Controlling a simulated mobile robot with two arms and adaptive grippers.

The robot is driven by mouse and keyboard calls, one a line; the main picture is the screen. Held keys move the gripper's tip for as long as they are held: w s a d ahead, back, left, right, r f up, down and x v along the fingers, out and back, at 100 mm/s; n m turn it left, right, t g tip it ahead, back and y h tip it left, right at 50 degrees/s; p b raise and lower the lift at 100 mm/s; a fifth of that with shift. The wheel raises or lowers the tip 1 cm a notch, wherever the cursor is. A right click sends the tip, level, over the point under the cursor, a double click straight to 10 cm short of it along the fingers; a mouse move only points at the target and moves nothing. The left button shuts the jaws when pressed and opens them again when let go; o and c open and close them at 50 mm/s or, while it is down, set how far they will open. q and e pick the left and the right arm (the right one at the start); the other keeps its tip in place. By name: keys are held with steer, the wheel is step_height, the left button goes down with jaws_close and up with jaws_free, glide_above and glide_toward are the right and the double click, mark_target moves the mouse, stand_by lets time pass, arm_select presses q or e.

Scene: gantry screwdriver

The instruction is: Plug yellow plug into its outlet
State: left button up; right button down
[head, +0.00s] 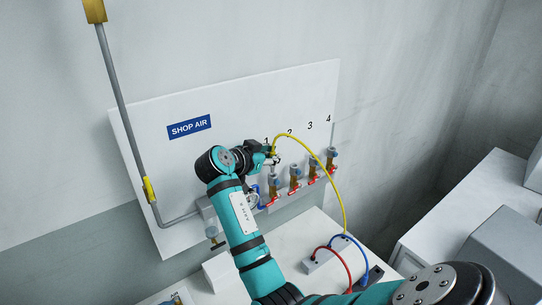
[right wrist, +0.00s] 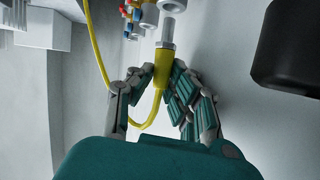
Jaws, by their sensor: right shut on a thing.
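My right gripper (head: 270,154) is in front of the panel, near the number 1. It is shut on the yellow plug, which shows best in the right wrist view (right wrist: 163,66) between the two fingers (right wrist: 160,85). The plug's grey metal tip points at a pale round outlet (right wrist: 173,5) at the top edge of that view. I cannot tell whether the tip touches it. The yellow hose (head: 322,172) arcs from my gripper down to the right. Several brass outlets with red handles, such as this one (head: 295,178), line the panel. My left gripper is not in view.
The white panel (head: 150,160) carries a blue SHOP AIR sign (head: 189,127). A grey pipe (head: 118,90) runs down its left side. Below, a red hose (head: 343,262) and a blue hose (head: 360,247) meet a white box (head: 322,257). A white cabinet (head: 465,210) stands at the right.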

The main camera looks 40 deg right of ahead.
steer(key=shift+f, duration=0.15)
steer(key=shift+f+b, duration=1)
steer(key=shift+f, duration=0.05)
steer(key=c, duration=1.2)
jaws_free()
steer(key=shift+a+r, duration=0.1)
steer(key=v, duration=1.1)
steer(key=shift+s+a+r, duration=0.2)
steer(key=shift+s+a, duration=0.05)
steer(key=shift+a, duration=0.1)
steer(key=shift+f, duration=0.1)
